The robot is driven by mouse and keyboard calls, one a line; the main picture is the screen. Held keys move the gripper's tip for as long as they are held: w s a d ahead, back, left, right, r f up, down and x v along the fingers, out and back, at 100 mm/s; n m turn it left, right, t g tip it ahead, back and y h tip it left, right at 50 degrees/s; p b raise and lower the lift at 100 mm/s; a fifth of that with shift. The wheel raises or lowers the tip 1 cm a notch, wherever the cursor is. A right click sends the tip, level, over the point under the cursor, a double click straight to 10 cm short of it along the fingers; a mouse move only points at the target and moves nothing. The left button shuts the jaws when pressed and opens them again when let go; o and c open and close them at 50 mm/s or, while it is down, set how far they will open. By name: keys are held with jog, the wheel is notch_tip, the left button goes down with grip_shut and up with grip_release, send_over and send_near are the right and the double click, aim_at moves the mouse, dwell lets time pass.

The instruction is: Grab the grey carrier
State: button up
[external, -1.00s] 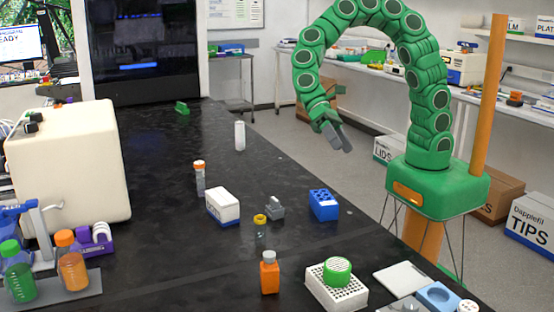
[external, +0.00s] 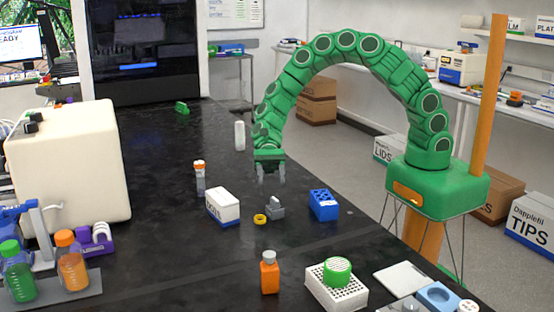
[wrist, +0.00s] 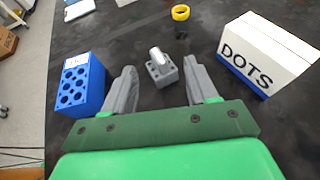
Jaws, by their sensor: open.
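The grey carrier (external: 275,210) is a small grey block with holes in its top and a raised light handle. It stands on the black bench. It also shows in the wrist view (wrist: 163,74), between and just beyond my two fingertips. My gripper (external: 270,177) points down above the bench, over and slightly behind the carrier in the external view. Its grey fingers are open with nothing between them, and they are apart from the carrier.
A blue holed rack (external: 324,206) stands right of the carrier. A white and blue DOTS box (external: 223,206) stands left. A yellow ring-like cap (external: 260,219) is close to the carrier; its body is hard to make out. An orange bottle (external: 269,274) stands in front.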

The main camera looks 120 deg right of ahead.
aim_at(275, 197)
jog(key=shift+w+a+f, duration=0.15)
jog(key=shift+f, duration=0.15)
jog(key=shift+s+x, duration=0.15)
jog(key=shift+x, duration=1.65)
jog(key=shift+s+x, duration=0.2)
jog(key=shift+x, duration=1.6)
jog(key=shift+f, duration=0.15)
grip_shut()
